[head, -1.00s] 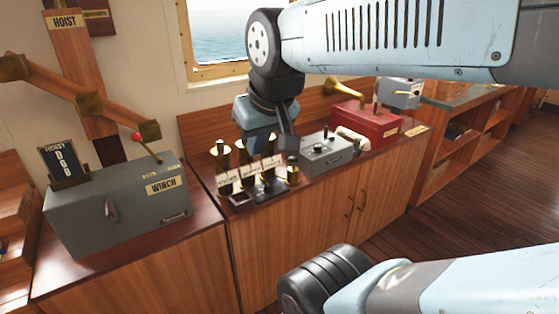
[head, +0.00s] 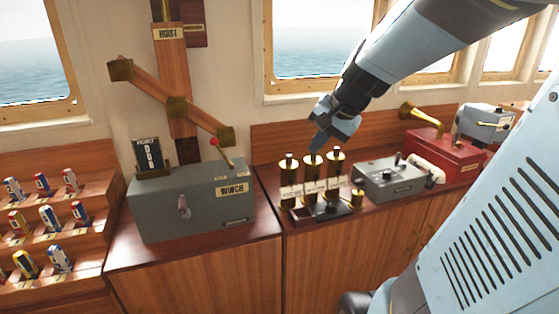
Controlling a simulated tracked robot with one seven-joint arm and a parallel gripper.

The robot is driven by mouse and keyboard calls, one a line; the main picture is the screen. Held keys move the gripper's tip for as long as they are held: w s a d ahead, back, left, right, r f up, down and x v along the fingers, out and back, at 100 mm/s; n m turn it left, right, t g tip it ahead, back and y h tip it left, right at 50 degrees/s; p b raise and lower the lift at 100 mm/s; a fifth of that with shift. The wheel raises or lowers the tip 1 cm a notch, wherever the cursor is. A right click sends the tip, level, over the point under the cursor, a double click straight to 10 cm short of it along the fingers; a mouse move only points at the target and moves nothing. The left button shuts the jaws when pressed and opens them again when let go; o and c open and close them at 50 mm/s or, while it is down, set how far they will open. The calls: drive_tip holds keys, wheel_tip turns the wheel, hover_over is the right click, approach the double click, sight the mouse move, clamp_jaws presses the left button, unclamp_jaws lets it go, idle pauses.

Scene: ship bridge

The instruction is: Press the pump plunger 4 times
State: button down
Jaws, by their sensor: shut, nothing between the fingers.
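Three upright brass cylinders with small white label cards stand in a row on the wooden counter: a left one (head: 289,170), a middle one (head: 313,178) and a right one (head: 335,166). The cards are too small to read. A short brass piece (head: 357,196) stands at their right on the same dark base (head: 330,213). I cannot tell which of these is the pump plunger. My gripper (head: 317,147) is shut and empty, pointing down at the top of the middle cylinder. I cannot tell if it touches.
A grey winch box (head: 165,212) with a red-knobbed lever (head: 222,152) stands left. A grey control box (head: 390,180) and a red box with a brass horn (head: 432,148) stand right. The window wall is behind.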

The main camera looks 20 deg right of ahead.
drive_tip(key=w+d+f+m+t, duration=0.2)
drive_tip(key=w+d+f+m, duration=0.2)
drive_tip(key=w+d+m, duration=0.5)
drive_tip(key=m+t, duration=0.2)
drive_tip(key=m, duration=0.5)
hover_over(362, 182)
wheel_tip(362, 182, down, 7)
drive_tip(key=shift+h, duration=0.3)
drive_tip(key=shift+f, duration=0.15)
drive_tip(key=shift+f, duration=4.3)
